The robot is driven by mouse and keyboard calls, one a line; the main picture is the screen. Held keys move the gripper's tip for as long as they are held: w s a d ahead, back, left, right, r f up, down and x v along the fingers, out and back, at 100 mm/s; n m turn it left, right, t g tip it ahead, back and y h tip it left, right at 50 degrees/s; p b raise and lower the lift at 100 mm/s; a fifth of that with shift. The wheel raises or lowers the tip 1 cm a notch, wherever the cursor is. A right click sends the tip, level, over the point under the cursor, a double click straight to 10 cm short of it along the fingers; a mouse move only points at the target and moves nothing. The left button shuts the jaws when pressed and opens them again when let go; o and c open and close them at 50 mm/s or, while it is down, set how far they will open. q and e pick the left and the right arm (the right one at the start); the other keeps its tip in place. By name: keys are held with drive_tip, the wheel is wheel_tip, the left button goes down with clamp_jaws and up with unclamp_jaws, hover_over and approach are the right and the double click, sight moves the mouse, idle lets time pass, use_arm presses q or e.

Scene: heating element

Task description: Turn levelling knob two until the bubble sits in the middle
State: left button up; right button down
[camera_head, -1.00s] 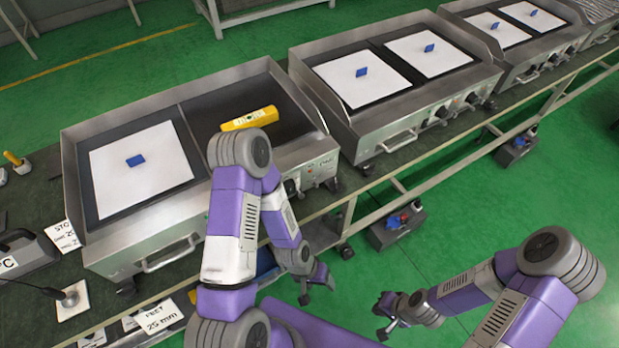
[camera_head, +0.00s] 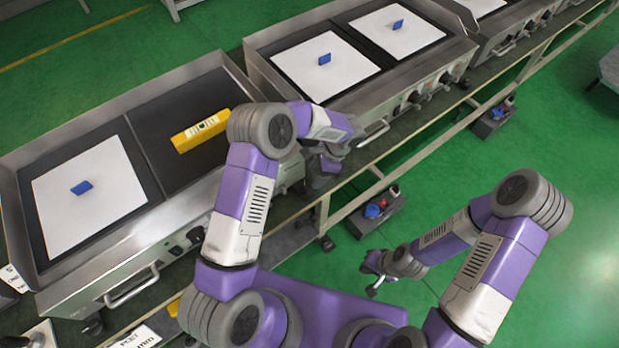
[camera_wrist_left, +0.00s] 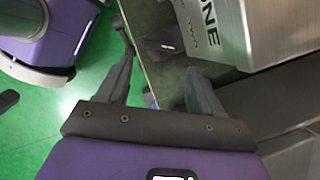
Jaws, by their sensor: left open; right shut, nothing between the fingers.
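The yellow spirit level (camera_head: 200,130) lies on the dark right-hand plate of the nearest griddle (camera_head: 130,255). Its vial shows pale green, but the bubble is too small to place. My left gripper (camera_head: 322,172) is near the griddle's front right corner, partly hidden by its own wrist. In the left wrist view it is open (camera_wrist_left: 157,55), fingers apart and empty. A dark, knob-like part (camera_wrist_left: 162,47) lies beyond the fingertips, beside a metal panel lettered "ONE"; whether it is levelling knob two I cannot tell. My right gripper (camera_head: 371,274) is shut and empty, over the green floor.
A second griddle (camera_head: 375,95) with white sheets and blue blocks stands close to the right of the first. The bench frame (camera_head: 375,190) runs below. A small box with red and blue parts (camera_head: 378,210) sits lower down.

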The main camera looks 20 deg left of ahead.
sight(306, 187)
use_arm(q)
drive_tip(key=b+x, duration=0.1)
drive_tip(key=x, duration=0.6)
drive_tip(key=shift+s, duration=0.1)
drive_tip(key=shift+c, duration=0.2)
